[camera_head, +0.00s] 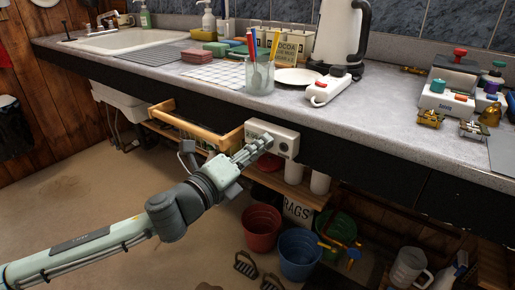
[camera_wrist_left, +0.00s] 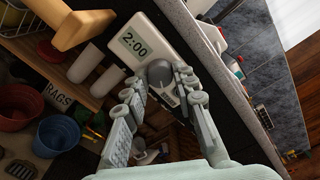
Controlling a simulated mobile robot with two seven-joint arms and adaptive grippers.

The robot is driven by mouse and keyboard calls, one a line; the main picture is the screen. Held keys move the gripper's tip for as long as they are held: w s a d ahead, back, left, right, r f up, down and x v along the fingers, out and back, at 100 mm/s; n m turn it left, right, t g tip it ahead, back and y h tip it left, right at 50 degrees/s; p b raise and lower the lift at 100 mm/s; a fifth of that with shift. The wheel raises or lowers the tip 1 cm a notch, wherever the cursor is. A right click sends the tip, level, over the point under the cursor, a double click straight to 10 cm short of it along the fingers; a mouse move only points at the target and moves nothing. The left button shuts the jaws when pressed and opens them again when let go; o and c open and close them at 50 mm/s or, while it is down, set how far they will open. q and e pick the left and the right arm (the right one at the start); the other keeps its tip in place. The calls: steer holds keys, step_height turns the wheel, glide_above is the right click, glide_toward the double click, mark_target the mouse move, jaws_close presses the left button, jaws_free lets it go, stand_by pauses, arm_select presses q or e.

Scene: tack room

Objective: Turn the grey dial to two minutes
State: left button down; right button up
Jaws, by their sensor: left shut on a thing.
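A white timer box (camera_head: 284,141) is mounted on the dark front below the counter's edge. The wrist view shows the box (camera_wrist_left: 150,28) tilted, with a display (camera_wrist_left: 135,41) that reads 2:00. Its grey dial (camera_wrist_left: 160,70) is round and sits beside the display. My left gripper (camera_head: 258,146) reaches the box from the left. In the wrist view its fingers (camera_wrist_left: 160,83) are on either side of the dial, shut on it. In the head view the gripper hides the dial. My right gripper is in neither view.
An open wooden drawer (camera_head: 205,132) juts out left of the box. White rolls (camera_head: 320,182) stand on a shelf below it. A red bucket (camera_head: 261,230) and a blue bucket (camera_head: 299,255) stand on the floor. A glass of pens (camera_head: 259,79) stands above on the counter.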

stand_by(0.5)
arm_select(q)
steer(key=c, duration=1.2)
jaws_free()
steer(key=shift+a, duration=0.1)
steer(key=v, duration=1.2)
